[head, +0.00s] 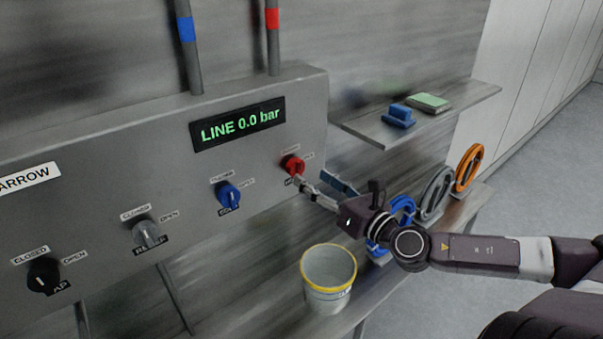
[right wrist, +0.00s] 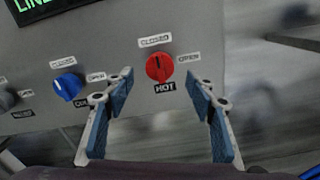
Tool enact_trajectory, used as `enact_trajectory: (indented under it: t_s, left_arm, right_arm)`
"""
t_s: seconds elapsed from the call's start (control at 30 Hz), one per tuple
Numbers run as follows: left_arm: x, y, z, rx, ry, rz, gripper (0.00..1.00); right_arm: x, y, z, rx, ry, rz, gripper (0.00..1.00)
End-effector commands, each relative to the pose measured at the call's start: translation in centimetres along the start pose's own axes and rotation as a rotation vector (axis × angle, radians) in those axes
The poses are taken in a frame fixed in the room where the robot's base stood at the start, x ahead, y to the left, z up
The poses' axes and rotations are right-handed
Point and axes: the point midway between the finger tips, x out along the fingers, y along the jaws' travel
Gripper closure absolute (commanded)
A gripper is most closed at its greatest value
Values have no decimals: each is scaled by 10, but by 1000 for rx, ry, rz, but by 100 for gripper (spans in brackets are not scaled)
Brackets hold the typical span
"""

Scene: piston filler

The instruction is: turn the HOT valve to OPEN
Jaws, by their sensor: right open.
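The red HOT valve knob (head: 292,165) is on the right end of the grey panel (head: 115,180). In the right wrist view the red knob (right wrist: 158,68) has a HOT label below, CLOSED above and OPEN to its right. Its dark pointer mark looks upright, towards CLOSED. My right gripper (head: 319,187) is open just in front of the knob, apart from it. In the right wrist view the blue-padded fingers (right wrist: 162,98) are spread, with the knob ahead between the tips. The head view shows part of the HOT label hidden by a fingertip. My left gripper is not in view.
A blue knob (head: 228,195), a grey knob (head: 146,232) and a black knob (head: 43,275) sit left along the panel. The display (head: 238,124) reads LINE 0.0 bar. A yellow-rimmed bucket (head: 328,284) stands below my right gripper. A shelf (head: 378,130) juts out at right.

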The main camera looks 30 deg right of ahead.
Motion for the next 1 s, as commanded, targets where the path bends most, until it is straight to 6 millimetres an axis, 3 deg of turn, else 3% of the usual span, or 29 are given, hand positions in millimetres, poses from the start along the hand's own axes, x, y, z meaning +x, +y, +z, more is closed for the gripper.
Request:
enact_trajectory:
  t_s: [0.47,1.0]
  left_arm:
    - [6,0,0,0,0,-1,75]
    - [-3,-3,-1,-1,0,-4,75]
  right_arm:
    - [27,0,1,1,-4,0,49]
    - [51,-1,1,2,-1,-2,49]
